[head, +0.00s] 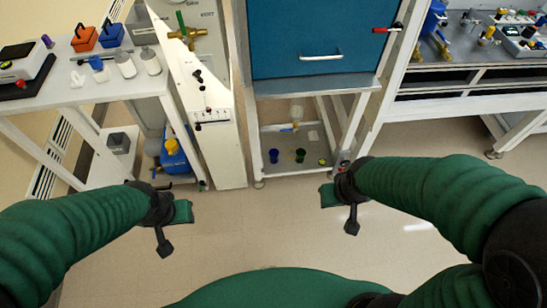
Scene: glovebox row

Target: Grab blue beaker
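A small blue beaker (273,155) stands upright on the lower shelf (285,169) of the stand under the teal cabinet. A green beaker (300,155) stands just to its right. My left gripper (175,229) is above the floor, to the left of and nearer than the blue beaker; its fingers are apart with nothing between them. My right gripper (339,211) is above the floor, to the right of and nearer than the blue beaker, also open and empty. Neither gripper touches anything.
A small yellow-green item (322,161) lies right of the beakers, and a clear vessel (296,114) is behind them. The teal cabinet (315,40) overhangs the shelf. A white table (100,91) stands left and a bench (465,107) right. The floor (260,215) ahead is clear.

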